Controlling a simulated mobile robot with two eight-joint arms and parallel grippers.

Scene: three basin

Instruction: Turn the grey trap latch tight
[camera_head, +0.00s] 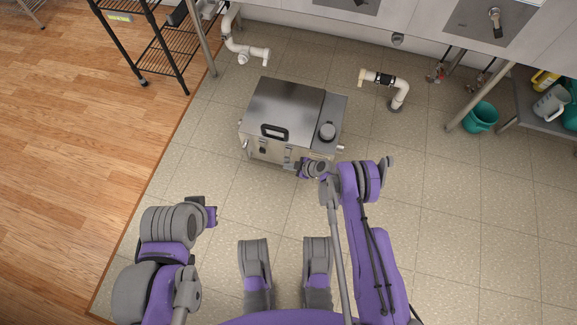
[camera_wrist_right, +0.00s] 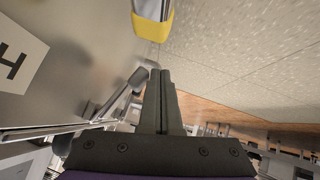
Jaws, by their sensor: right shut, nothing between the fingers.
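The steel trap box (camera_head: 283,105) stands on the tiled floor, with a dark handle and a round cap on top. A small dark latch (camera_head: 262,149) shows on its front face. My right gripper (camera_head: 290,166) is at the right part of that front, low down, and hides what is behind it. In the right wrist view my right gripper (camera_wrist_right: 160,72) is shut and empty. A grey lever-like latch part (camera_wrist_right: 122,92) lies just left of the fingers; I cannot tell if they touch.
White pipes (camera_head: 245,50) and a capped pipe (camera_head: 385,82) stand behind the box. A black wire rack (camera_head: 150,40) is at upper left, a teal bucket (camera_head: 480,117) at right. A yellow-ended piece (camera_wrist_right: 152,25) is ahead of the fingers.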

